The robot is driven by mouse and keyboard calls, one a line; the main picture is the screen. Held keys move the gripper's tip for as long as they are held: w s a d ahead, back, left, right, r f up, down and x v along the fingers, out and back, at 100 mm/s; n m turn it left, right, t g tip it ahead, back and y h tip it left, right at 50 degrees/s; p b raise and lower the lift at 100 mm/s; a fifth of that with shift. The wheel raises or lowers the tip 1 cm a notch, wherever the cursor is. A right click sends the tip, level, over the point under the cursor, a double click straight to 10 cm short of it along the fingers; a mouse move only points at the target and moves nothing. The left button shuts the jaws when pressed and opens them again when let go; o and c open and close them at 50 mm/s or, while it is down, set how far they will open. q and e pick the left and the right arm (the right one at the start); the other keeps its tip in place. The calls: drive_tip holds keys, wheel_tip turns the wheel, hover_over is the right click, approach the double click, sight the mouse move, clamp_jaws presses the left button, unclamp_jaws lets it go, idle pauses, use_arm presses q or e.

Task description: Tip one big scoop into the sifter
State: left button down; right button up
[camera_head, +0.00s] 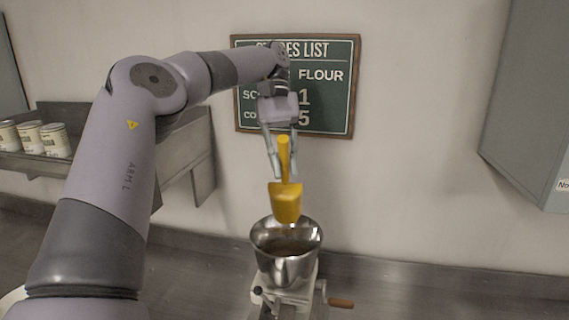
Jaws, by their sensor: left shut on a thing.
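My left gripper (281,152) comes in from the upper left and is shut on the handle of a yellow scoop (286,203). The scoop hangs with its handle up and its bowl down, just above the sifter. The sifter (288,268) is a metal hopper on a pale base with a crank and brown handle. Its open top faces up, and something brownish or shadowed shows inside. I cannot tell whether the scoop holds anything. My right gripper is not in view.
A framed stores list board (344,88) hangs on the wall behind my left gripper, partly hidden by it. Several cans (55,140) stand on a shelf at the left. A grey cabinet (530,110) hangs at the right. The counter (440,285) right of the sifter is clear.

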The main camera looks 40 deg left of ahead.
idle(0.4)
use_arm(q)
drive_tip(key=t+y+b, duration=0.1)
drive_tip(key=b, duration=0.1)
drive_tip(key=t+y+b, duration=0.1)
drive_tip(key=t, duration=0.1)
drive_tip(key=shift+s+r+b, duration=0.1)
drive_tip(key=shift+r+b, duration=0.15)
drive_tip(key=shift+b, duration=0.15)
drive_tip(key=shift+r+m+t+y+b, duration=0.3)
drive_tip(key=shift+t+y+b, duration=0.25)
drive_tip(key=shift+t+y, duration=0.05)
drive_tip(key=shift+r, duration=0.1)
